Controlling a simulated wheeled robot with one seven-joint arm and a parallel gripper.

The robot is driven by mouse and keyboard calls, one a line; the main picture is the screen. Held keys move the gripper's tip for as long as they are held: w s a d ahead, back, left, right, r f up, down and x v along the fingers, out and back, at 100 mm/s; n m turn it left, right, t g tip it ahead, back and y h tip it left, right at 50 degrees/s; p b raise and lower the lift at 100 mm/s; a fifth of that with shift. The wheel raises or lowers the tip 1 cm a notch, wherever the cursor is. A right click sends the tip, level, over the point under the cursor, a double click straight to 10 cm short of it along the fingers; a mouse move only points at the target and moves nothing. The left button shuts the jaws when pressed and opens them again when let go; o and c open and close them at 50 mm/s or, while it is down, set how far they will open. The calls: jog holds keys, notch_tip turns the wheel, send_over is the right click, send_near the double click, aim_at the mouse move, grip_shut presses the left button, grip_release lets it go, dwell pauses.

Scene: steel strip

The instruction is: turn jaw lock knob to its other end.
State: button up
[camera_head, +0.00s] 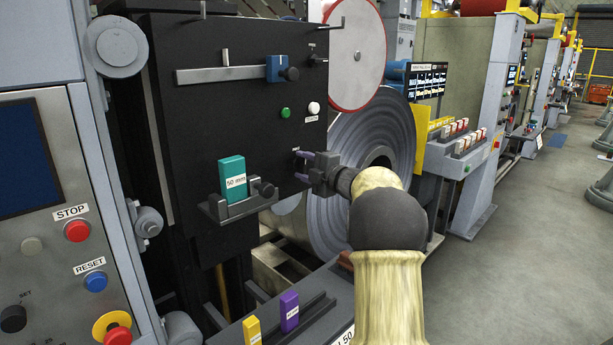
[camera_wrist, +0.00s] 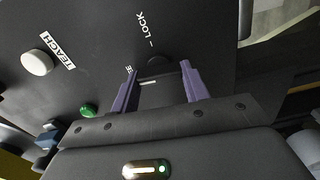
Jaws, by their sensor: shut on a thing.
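The jaw lock knob is a small dark round knob (camera_wrist: 157,62) on the black panel (camera_wrist: 95,40). In the wrist view it sits between my two purple fingers, below the word LOCK and its short line. A short white mark shows between the fingers; I cannot tell for sure whether it is the knob's pointer. A second label to the left is mostly hidden by a finger. My gripper (camera_wrist: 159,71) is shut on the knob. In the head view my gripper (camera_head: 302,166) reaches the panel's lower right part, and the knob is not clearly visible there.
A white TEACH button (camera_wrist: 37,62) and a green button (camera_wrist: 88,110) are on the same panel. A teal block (camera_head: 232,180) stands on a ledge left of my gripper. A large steel coil (camera_head: 335,215) is just behind it. Open floor lies right.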

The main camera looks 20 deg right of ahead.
jog(key=shift+d+f+n+b, duration=0.2)
jog(key=shift+f+n+b, duration=0.2)
jog(key=shift+n, duration=0.2)
jog(key=shift+r, duration=0.1)
jog(key=o, duration=0.9)
jog(key=shift+s, duration=0.1)
jog(key=shift+o, duration=0.4)
jog(key=shift+r, duration=0.15)
jog(key=shift+a, duration=0.1)
jog(key=v, duration=1.7)
jog(key=shift+s+b, duration=0.2)
jog(key=shift+b, duration=0.1)
jog(key=shift+w, duration=0.1)
